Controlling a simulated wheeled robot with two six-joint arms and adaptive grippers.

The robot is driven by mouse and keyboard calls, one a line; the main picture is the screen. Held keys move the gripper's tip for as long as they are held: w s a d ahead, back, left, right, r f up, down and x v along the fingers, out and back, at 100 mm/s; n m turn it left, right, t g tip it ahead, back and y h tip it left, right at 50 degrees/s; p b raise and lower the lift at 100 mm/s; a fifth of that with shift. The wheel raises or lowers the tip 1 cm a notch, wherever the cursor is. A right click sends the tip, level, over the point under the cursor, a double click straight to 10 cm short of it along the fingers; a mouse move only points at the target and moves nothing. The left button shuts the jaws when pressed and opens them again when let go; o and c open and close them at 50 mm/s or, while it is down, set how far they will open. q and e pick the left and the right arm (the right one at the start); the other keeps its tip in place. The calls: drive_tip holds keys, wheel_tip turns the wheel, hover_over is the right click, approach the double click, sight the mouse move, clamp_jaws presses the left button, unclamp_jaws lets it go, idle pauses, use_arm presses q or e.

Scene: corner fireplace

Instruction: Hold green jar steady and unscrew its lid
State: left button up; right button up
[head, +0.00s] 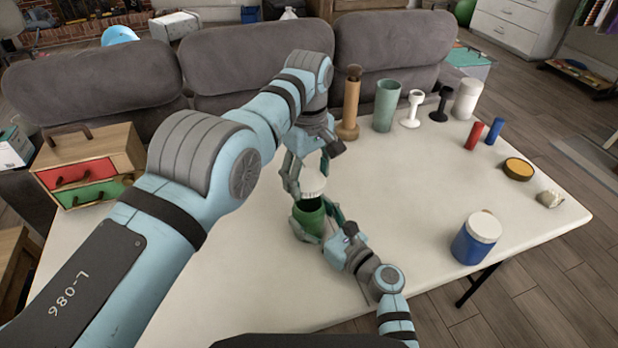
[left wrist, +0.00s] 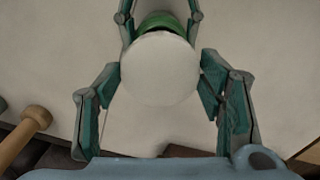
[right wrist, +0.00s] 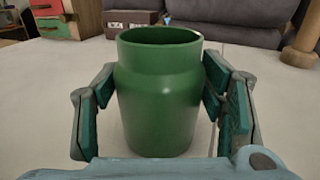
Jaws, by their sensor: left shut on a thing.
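The green jar (head: 308,222) stands upright on the white table, its open mouth showing in the right wrist view (right wrist: 158,100). My right gripper (head: 318,212) has its fingers on both sides of the jar's body, close against it. My left gripper (head: 311,184) is shut on the round white lid (head: 312,180), which is off the jar and held just above its mouth. In the left wrist view the lid (left wrist: 160,70) sits between the fingers, with part of the green jar (left wrist: 162,22) showing beyond it.
A blue jar with a white lid (head: 477,238) stands at the right front of the table (head: 420,190). A wooden drawer box (head: 90,165) is at the left. A wooden grinder (head: 350,105), green cup (head: 387,105) and several small items line the back and right side.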

drive_tip(key=shift+o, duration=1.4)
